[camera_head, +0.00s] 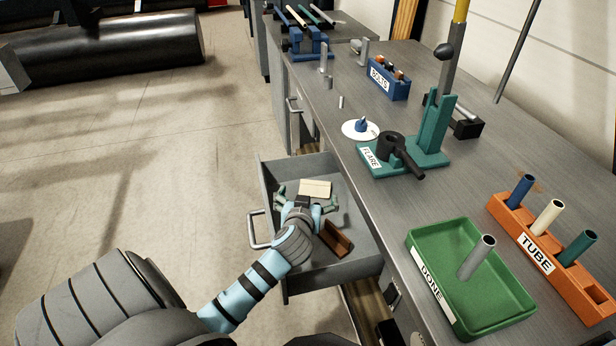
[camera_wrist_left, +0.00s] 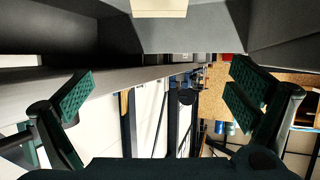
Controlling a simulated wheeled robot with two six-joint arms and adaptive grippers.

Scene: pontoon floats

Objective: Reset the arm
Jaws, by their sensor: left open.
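My left arm reaches in from the lower left in the head view. Its gripper (camera_head: 306,197) is over the open grey drawer (camera_head: 349,267). The fingers are spread wide with nothing between them, and both finger pads show apart in the left wrist view (camera_wrist_left: 163,92). A cream block or box (camera_head: 316,187) lies in the drawer just beyond the fingers; it also shows at the top edge of the left wrist view (camera_wrist_left: 158,6). I cannot tell how close the fingers are to it. My right gripper is not in view.
A brown wooden piece (camera_head: 338,238) lies in the drawer beside my wrist. On the bench are a green DONE tray (camera_head: 501,315) with a grey tube (camera_head: 477,258), an orange TUBE rack (camera_head: 553,270), a teal FLARE tool (camera_head: 432,158) and a blue BOLTS bin (camera_head: 390,92). Floor left of the drawer is clear.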

